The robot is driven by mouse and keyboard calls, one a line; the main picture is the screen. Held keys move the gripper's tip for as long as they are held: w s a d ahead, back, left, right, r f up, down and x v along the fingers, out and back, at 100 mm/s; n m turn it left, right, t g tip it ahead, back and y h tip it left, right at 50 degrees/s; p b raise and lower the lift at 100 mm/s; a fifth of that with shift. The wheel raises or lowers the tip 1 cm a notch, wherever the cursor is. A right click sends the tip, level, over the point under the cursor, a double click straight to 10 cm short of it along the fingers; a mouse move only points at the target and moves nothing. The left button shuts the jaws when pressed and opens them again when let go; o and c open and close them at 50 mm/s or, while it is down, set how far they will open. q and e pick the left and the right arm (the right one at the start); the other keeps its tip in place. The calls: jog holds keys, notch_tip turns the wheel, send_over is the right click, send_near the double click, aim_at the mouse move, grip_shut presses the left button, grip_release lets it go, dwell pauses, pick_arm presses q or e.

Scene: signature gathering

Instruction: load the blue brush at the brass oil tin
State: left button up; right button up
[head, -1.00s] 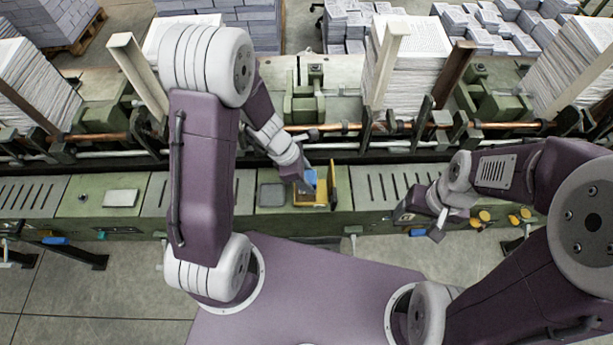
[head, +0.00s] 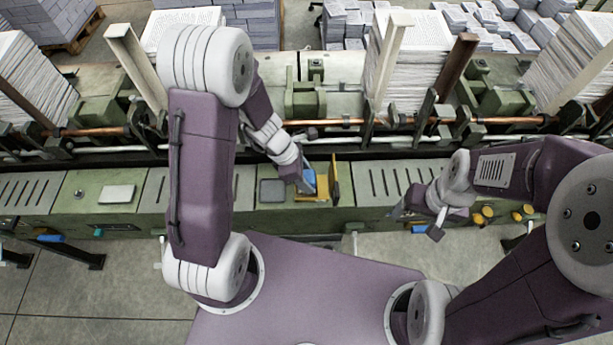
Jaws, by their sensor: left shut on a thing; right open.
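The brass oil tin (head: 322,193) is a small yellow box with its lid (head: 334,171) standing up on its right side, on the green machine ledge. My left gripper (head: 305,187) is at the tin's left part, shut on the blue brush (head: 309,180). The brush shows as a blue patch beside the fingers, over the tin. Its tip is hidden, so I cannot tell whether it touches the oil. My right gripper (head: 418,220) is open and empty, near the ledge's front edge, well right of the tin.
A grey square tray (head: 271,191) lies just left of the tin. Slotted panels (head: 388,182) flank them. Yellow knobs (head: 486,213) are right of my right gripper. Rails and a copper bar (head: 340,122) run behind, with paper stacks (head: 407,55) beyond.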

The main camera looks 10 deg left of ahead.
aim_at(314, 176)
pick_arm(q)
jog(key=shift+f+b, duration=0.4)
jog(key=shift+f, duration=0.05)
dwell(1.2)
jog(key=shift+s, duration=0.1)
notch_tip(314, 176, up, 7)
jog(key=p, duration=0.7)
jog(key=shift+r, duration=0.1)
dwell(0.5)
